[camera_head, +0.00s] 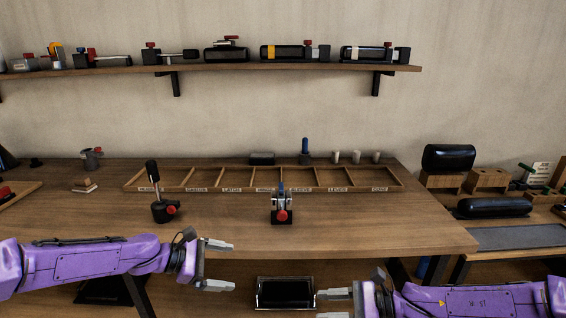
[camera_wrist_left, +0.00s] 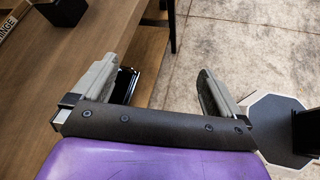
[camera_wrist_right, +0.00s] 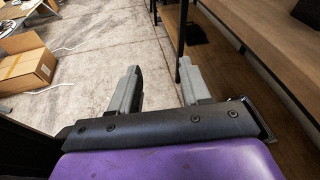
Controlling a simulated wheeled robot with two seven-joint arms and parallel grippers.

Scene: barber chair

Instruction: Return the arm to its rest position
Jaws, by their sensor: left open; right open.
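My left gripper (camera_head: 218,266) is open and empty in the head view, in front of the table's near edge at the left. Its two spread fingers also show in the left wrist view (camera_wrist_left: 165,88), with nothing between them. My right gripper (camera_head: 338,305) is open at the bottom, right of the middle, and partly cut off by the frame. Its spread, empty fingers also show in the right wrist view (camera_wrist_right: 160,88). Both purple arms lie low, in front of the wooden table (camera_head: 370,225), apart from the things on it.
A black lever device (camera_head: 163,205) and a small clamp with a red knob (camera_head: 282,210) stand on the table. Behind them is a labelled divided tray (camera_head: 210,188). A side bench (camera_head: 510,238) is at right. In the right wrist view, a cardboard box (camera_wrist_right: 25,65) stands on the floor.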

